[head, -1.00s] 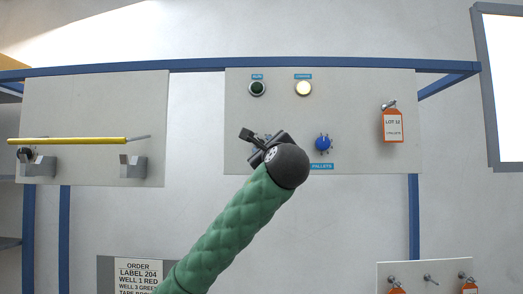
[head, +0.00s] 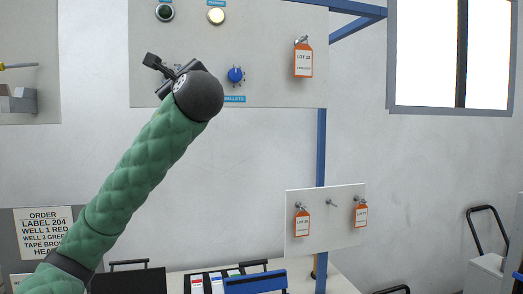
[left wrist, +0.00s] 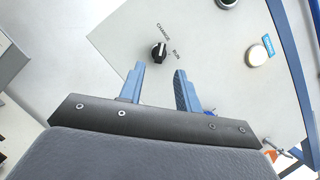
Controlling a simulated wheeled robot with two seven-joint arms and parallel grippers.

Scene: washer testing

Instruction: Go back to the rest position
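My left arm, in a green quilted sleeve, comes in from the lower left in the head view. Its left gripper (head: 158,68) is in front of the grey control panel (head: 280,45), mostly hidden behind my dark wrist. In the left wrist view the two blue fingers of this gripper (left wrist: 159,70) stand apart with nothing held between them. A black knob (left wrist: 159,51) marked CHANGE and RUN shows just beyond the fingertips, apart from them. My right gripper is in neither view.
The panel carries a blue knob (head: 236,75), a green button (head: 165,12), a lit button (head: 216,16) and a hanging orange tag (head: 303,61). A small white board (head: 325,235) with tags stands lower right. An order sign (head: 43,230) is at left. Black and blue bins (head: 255,283) stand below.

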